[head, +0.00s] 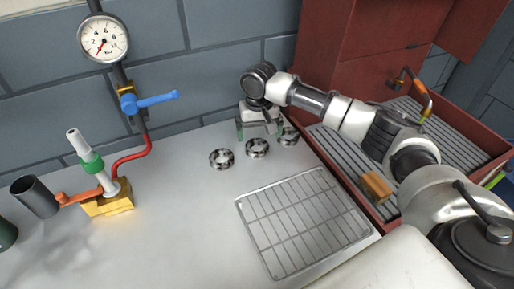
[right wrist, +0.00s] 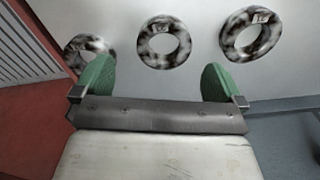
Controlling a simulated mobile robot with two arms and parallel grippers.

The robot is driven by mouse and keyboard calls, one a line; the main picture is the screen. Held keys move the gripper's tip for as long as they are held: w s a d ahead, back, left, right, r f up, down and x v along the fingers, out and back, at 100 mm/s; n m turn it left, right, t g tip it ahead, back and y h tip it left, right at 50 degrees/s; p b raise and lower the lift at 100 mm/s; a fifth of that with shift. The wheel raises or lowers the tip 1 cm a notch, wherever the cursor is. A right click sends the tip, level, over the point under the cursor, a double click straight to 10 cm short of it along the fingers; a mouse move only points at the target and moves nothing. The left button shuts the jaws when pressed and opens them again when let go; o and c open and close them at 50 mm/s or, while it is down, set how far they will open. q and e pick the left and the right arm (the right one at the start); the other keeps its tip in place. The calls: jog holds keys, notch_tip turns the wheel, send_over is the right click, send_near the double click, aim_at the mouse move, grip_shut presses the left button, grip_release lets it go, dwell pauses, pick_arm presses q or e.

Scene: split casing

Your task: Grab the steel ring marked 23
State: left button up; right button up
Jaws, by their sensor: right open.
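Three mottled dark-and-pale steel rings lie in a row on the pale bench: a left one (head: 221,167), a middle one (head: 257,154) and a right one (head: 291,141). In the right wrist view the order is reversed, with the middle ring (right wrist: 145,45) ahead between my fingers. Small marks show on the rings, but I cannot read which is 23. My right gripper (head: 259,130) is open and empty, its green fingertips (right wrist: 157,82) apart on either side of the middle ring's line. It appears to be above and behind that ring. My left gripper is out of view.
A wire rack (head: 305,222) lies in front of the rings. A red cabinet with a ribbed tray (head: 455,140) stands at right. A brass block with a valve (head: 108,205), a dark cup (head: 35,197) and a gauge (head: 103,38) are at left. Bench between is clear.

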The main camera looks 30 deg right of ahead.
aim_at(257, 150)
jog(key=f, duration=0.5)
jog(key=shift+w+a+f+p, duration=0.1)
jog(key=shift+w+a+p, duration=0.1)
jog(key=shift+p, duration=0.1)
jog(key=shift+c, duration=0.3)
jog(key=shift+w, duration=0.1)
jog(key=c, duration=1.2)
